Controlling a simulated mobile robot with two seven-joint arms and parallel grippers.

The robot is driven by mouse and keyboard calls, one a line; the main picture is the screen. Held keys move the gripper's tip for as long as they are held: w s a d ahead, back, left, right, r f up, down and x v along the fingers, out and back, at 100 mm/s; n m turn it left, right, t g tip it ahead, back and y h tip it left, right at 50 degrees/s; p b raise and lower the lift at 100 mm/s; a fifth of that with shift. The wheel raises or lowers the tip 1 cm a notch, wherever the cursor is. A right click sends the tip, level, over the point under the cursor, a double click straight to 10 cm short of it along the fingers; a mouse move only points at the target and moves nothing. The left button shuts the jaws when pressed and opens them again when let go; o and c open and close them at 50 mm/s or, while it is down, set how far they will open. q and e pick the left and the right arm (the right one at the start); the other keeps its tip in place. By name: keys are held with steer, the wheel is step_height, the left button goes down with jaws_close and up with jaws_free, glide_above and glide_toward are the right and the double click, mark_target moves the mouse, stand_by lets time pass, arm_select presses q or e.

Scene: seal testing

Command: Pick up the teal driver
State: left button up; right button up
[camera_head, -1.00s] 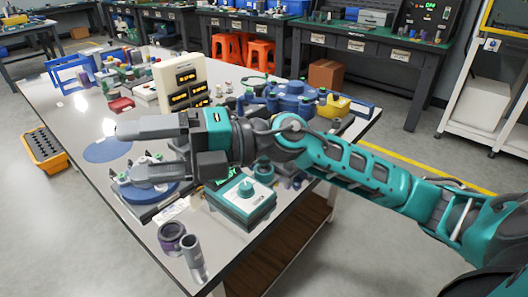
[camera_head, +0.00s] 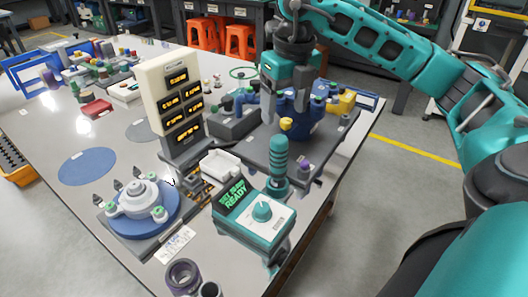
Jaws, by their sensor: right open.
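The teal driver (camera_head: 279,158) stands upright with its ribbed handle up, just behind the teal control box near the table's right side. My right gripper (camera_head: 285,108) points down, open, its two fingers apart. In the picture it is just above and beyond the driver's top, with nothing seen held. The fingers overlap the blue fixture (camera_head: 313,124) behind; a yellow knob (camera_head: 286,124) shows just under them. How far the fingertips are from the driver is hard to tell. My left gripper is out of view.
The teal control box (camera_head: 257,216) with a "READY" display stands in front of the driver. A white tray (camera_head: 220,164) and a cream display tower (camera_head: 172,95) stand to the left. A blue round fixture (camera_head: 143,212) is front left. Bare table lies around a blue disc (camera_head: 87,166).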

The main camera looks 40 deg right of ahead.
mark_target(279, 152)
step_height(279, 152, down, 7)
steer(key=shift+w+r+b, duration=0.15)
steer(key=shift+b, duration=0.45)
steer(key=f, duration=0.5)
steer(key=shift+w+a+f+b, duration=0.15)
steer(key=shift+w+f+b, duration=0.1)
steer(key=shift+b, duration=0.15)
steer(key=shift+f, duration=0.25)
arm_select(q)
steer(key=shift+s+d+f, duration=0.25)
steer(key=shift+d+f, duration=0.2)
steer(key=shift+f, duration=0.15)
arm_select(e)
steer(key=shift+c, duration=0.3)
steer(key=c, duration=0.7)
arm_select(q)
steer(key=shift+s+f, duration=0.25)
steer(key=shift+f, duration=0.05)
arm_select(e)
steer(key=shift+r, duration=0.15)
steer(key=c, duration=0.6)
